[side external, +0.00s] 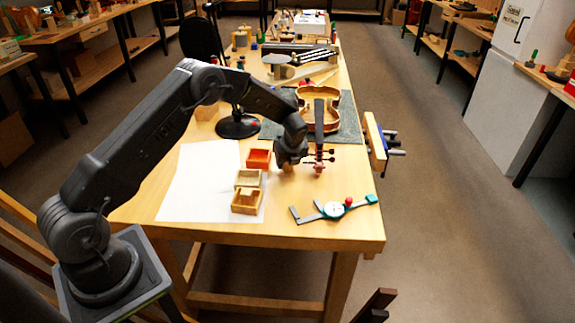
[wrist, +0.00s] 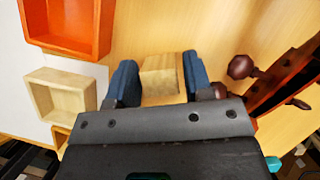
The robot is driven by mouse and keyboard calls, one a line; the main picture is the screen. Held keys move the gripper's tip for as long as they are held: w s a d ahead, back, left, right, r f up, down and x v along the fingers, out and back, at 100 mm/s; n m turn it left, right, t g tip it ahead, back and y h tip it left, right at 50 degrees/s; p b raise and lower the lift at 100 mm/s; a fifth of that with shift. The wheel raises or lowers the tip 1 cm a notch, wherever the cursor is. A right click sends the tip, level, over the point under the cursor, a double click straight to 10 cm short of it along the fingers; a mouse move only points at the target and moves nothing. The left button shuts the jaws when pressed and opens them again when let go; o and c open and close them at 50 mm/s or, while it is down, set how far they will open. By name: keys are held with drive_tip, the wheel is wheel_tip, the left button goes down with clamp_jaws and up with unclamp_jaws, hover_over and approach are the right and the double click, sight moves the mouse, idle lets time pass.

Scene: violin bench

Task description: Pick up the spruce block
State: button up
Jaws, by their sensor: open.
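The spruce block (wrist: 160,77) is a small pale wooden block with visible grain. In the wrist view it lies between the two blue fingers of my gripper (wrist: 157,71). The gripper is open, with a narrow gap showing on each side of the block. In the side view my gripper (side external: 290,160) is low over the bench, and I cannot make out the block there because the gripper hides that spot.
Small open boxes, an orange one (wrist: 70,22) and pale wooden ones (wrist: 62,96), stand left of my gripper. A dark scroll and neck with pegs (wrist: 290,78) is close on the right. A caliper (side external: 334,209) lies near the bench's front edge.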

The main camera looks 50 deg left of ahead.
drive_tip(key=c, duration=0.7)
drive_tip(key=shift+r, duration=0.15)
